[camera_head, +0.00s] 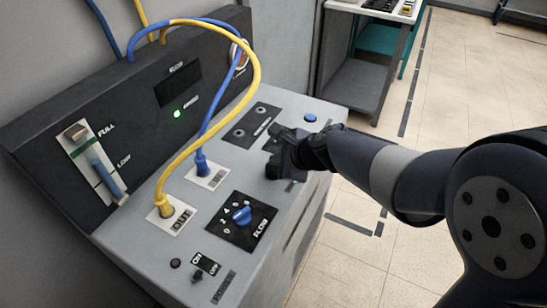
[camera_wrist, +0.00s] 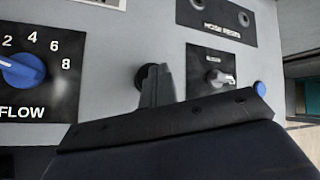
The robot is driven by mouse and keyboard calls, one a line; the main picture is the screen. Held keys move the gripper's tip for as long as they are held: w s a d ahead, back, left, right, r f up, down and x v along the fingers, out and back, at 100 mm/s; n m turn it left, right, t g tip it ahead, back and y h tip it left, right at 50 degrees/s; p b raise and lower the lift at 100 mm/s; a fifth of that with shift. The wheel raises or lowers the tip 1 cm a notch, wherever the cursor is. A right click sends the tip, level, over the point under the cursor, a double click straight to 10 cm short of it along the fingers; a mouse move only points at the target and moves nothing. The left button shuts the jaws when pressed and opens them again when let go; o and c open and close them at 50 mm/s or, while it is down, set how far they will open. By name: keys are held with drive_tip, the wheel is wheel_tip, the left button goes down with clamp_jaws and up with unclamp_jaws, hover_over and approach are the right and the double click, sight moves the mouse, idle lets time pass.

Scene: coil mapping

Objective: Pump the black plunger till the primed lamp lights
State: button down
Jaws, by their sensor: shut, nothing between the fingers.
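My gripper (camera_head: 277,158) is shut and empty, low over the right part of the grey console top. In the wrist view its closed fingers (camera_wrist: 157,82) stand in front of a round black knob (camera_wrist: 142,78), which looks like the plunger. The fingers hide part of it, and I cannot tell whether they touch it. A green lamp (camera_head: 177,114) is lit on the dark upright panel, below a dark display. Its label is too small to read, so I cannot tell whether it is the primed lamp.
A blue FLOW dial (camera_head: 242,216) sits in front of my gripper. A yellow hose (camera_head: 252,85) and a blue hose (camera_head: 205,130) arch over the console. A blue button (camera_head: 310,118) is beyond my gripper, and a FULL/LOW gauge (camera_head: 97,165) is at left.

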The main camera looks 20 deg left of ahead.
sight(277, 168)
drive_tip(key=shift+r+p, duration=1.85)
drive_tip(key=shift+r, duration=0.1)
wheel_tip(277, 168, up, 5)
drive_tip(key=p, duration=0.4)
drive_tip(key=shift+p, duration=0.4)
drive_tip(key=shift+f, duration=0.1)
